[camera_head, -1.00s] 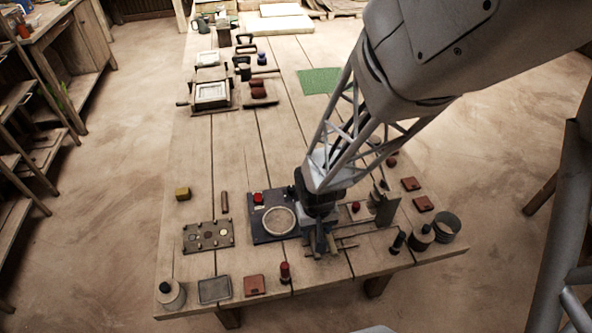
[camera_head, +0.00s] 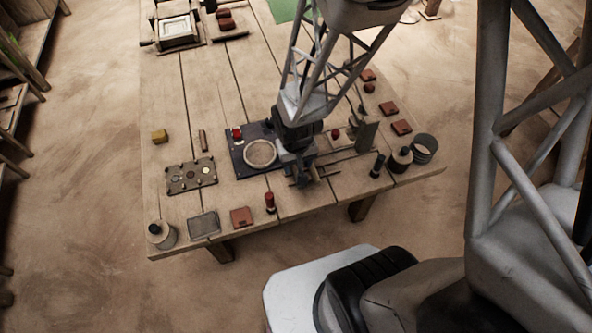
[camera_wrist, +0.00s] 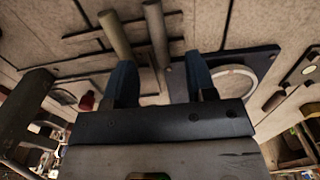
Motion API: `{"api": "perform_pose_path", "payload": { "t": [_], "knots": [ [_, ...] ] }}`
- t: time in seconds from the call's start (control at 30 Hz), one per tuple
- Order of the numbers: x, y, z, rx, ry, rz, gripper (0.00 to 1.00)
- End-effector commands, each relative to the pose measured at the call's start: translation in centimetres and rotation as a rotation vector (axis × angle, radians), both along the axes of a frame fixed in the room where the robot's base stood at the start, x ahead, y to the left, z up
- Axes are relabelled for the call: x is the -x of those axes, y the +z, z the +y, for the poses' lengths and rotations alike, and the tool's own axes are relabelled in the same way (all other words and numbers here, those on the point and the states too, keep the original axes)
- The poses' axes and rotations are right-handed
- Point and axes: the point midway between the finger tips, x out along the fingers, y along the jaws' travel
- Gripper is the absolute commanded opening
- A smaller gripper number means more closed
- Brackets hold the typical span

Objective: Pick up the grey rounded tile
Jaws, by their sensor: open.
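My gripper (camera_head: 308,180) is over the front part of the table, just right of a dark plate with a pale round disc (camera_head: 260,153). In the wrist view my gripper (camera_wrist: 162,82) has its two blue fingers apart, with no tile seen between them. A grey flat rectangular piece (camera_head: 203,224) lies near the table's front edge, left of my gripper and apart from it. I cannot tell whether it is the grey rounded tile or a shallow tray. No other clearly grey rounded tile shows; my arm hides part of the table.
Beside the grey piece are a red-brown tile (camera_head: 241,217) and a red-topped cylinder (camera_head: 270,202). A board with round inserts (camera_head: 190,176) is at left. Rails and an upright block (camera_head: 366,133) stand right of my gripper.

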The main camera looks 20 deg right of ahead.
Motion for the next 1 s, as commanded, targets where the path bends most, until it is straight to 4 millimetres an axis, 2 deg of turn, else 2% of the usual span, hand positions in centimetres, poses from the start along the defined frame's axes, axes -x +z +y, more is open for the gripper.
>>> {"api": "perform_pose_path", "payload": {
  "t": [0.5,1.0],
  "knots": [
    [0.0,-4.6,-0.1,0.000,0.000,0.002,0.51],
    [0.0,-4.9,-0.1,0.000,0.000,0.000,0.51]
  ]
}}
